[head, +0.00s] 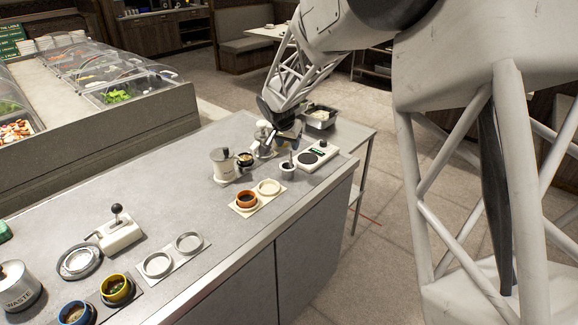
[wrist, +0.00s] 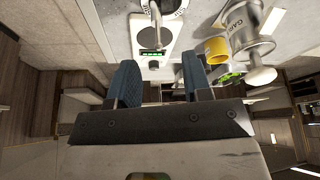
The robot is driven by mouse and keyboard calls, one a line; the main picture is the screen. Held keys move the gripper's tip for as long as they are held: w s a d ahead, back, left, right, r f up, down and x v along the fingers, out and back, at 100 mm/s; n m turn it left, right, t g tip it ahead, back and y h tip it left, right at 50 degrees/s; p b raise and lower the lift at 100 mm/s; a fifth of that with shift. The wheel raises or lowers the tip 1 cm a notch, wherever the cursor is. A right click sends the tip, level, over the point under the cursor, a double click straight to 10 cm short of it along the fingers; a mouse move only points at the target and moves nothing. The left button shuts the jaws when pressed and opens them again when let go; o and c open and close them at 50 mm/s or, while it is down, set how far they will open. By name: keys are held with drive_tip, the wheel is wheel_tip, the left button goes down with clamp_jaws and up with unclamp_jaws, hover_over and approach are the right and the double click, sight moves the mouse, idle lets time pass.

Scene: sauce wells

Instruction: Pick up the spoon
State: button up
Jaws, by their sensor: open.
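A small grey cup (head: 287,168) stands on the counter near its far right end. My gripper (head: 284,141) is above and behind the cup. In the wrist view its two blue-grey fingers (wrist: 160,75) are apart with nothing between them.
A white scale (head: 317,156) with a green display stands right of the cup. A lidded canister (head: 223,165), orange bowl (head: 246,199) and cream ring (head: 269,187) are to the left. The wrist view shows a yellow cup (wrist: 215,49) and metal canister (wrist: 244,26) close beside the right finger.

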sight(291, 158)
drive_tip(key=shift+w+f, duration=0.1)
idle(0.3)
drive_tip(key=shift+x, duration=1.15)
drive_tip(key=shift+f, duration=0.15)
drive_tip(key=shift+s+x, duration=0.1)
drive_tip(key=shift+x, duration=1.15)
drive_tip(key=shift+s+x, duration=0.15)
drive_tip(key=shift+x, duration=1.1)
drive_tip(key=shift+c, duration=0.2)
clamp_jaws()
